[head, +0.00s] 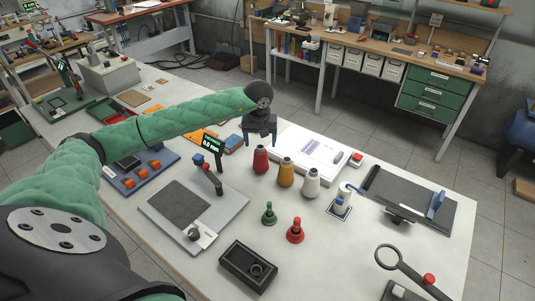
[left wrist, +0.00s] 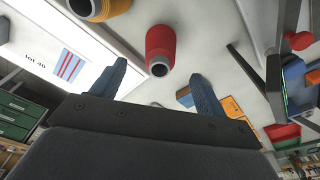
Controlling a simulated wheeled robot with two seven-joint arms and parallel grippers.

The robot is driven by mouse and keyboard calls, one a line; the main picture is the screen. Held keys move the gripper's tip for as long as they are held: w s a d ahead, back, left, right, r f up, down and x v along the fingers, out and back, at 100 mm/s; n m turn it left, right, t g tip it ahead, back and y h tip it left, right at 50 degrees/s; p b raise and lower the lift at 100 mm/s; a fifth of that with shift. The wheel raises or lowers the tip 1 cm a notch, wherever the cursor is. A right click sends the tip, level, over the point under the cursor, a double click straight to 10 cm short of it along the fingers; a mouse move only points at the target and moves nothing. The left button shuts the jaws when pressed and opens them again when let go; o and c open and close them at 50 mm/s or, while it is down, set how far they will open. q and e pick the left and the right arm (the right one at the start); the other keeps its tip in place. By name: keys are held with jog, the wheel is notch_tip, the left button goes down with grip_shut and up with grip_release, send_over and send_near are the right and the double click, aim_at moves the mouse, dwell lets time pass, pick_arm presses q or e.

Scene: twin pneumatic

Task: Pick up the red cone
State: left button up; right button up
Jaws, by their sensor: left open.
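The red cone (head: 261,159) stands upright on the white table, at the left end of a row with an orange cone (head: 286,172) and a white cone (head: 311,183). My left gripper (head: 259,142) is open and empty, close to the red cone's top in the head view. In the left wrist view the red cone (left wrist: 160,45) lies ahead of the spread fingers (left wrist: 158,71), roughly between them, with a gap that I cannot judge exactly. The orange cone (left wrist: 95,8) is partly cut off there. My right gripper is not in view.
A small stand with a display (head: 213,145) is to the left. A magnifier (head: 390,257) is at the lower right.

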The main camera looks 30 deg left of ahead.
aim_at(260, 147)
pick_arm(q)
notch_tip(260, 147, down, 2)
jog(key=shift+f, duration=0.1)
jog(key=f, duration=0.3)
jog(key=w+f, duration=0.1)
jog(key=shift+a+f, duration=0.15)
jog(key=shift+a, duration=0.15)
jog(key=shift+f, duration=0.35)
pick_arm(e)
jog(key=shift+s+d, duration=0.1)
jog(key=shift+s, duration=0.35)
pick_arm(q)
jog(key=c, duration=1.1)
jog(key=shift+r, duration=0.1)
jog(key=shift+c, duration=0.2)
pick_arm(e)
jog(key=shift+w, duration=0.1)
